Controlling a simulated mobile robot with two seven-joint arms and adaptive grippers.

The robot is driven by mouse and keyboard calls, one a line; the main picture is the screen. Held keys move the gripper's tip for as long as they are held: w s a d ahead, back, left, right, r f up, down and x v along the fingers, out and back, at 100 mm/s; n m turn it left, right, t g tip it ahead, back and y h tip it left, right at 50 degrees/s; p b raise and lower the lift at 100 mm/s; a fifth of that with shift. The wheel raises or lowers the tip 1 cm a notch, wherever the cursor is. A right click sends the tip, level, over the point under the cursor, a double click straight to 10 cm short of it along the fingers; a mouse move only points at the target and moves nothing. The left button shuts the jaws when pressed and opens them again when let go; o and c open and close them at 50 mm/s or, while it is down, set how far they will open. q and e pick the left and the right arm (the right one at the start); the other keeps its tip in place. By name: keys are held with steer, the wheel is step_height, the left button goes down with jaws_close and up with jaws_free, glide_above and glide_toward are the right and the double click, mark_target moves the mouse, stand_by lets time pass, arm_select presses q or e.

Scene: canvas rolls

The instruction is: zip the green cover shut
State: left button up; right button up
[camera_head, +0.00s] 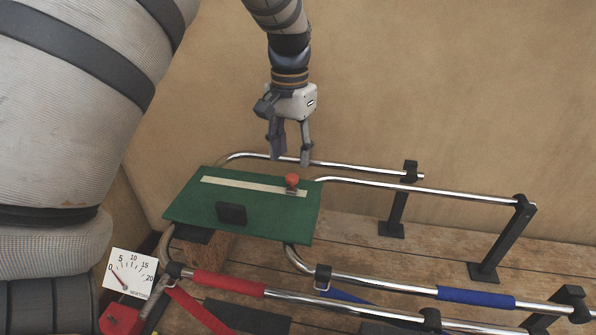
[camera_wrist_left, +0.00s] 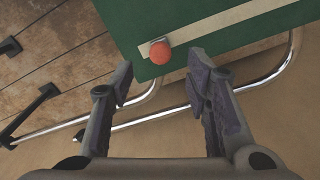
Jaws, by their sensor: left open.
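The green cover (camera_head: 265,222) is a flat panel at the ends of the metal rails. A cream zip strip (camera_head: 240,184) runs along its far part. An orange-red knob (camera_head: 291,180) on a small metal slider stands near the strip's right end. The left wrist view shows the knob (camera_wrist_left: 159,53), the strip (camera_wrist_left: 225,25) and the green cover (camera_wrist_left: 130,25). My left gripper (camera_head: 291,159) points down, open and empty, just behind and above the knob. In the wrist view the knob appears between and beyond the open fingertips (camera_wrist_left: 161,72), apart from them. My right gripper is not seen.
A black block (camera_head: 232,213) sits on the cover's near part. Metal rails (camera_head: 440,191) on black posts (camera_head: 492,250) run right, some with red (camera_head: 228,285) and blue (camera_head: 475,298) sleeves. A newton gauge (camera_head: 131,273) stands at lower left. A tan wall (camera_head: 450,80) rises behind.

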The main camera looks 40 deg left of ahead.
mark_target(293, 176)
arm_select(q)
step_height(293, 176, down, 6)
steer(key=shift+f, duration=0.1)
jaws_close()
steer(key=shift+w, duration=0.1)
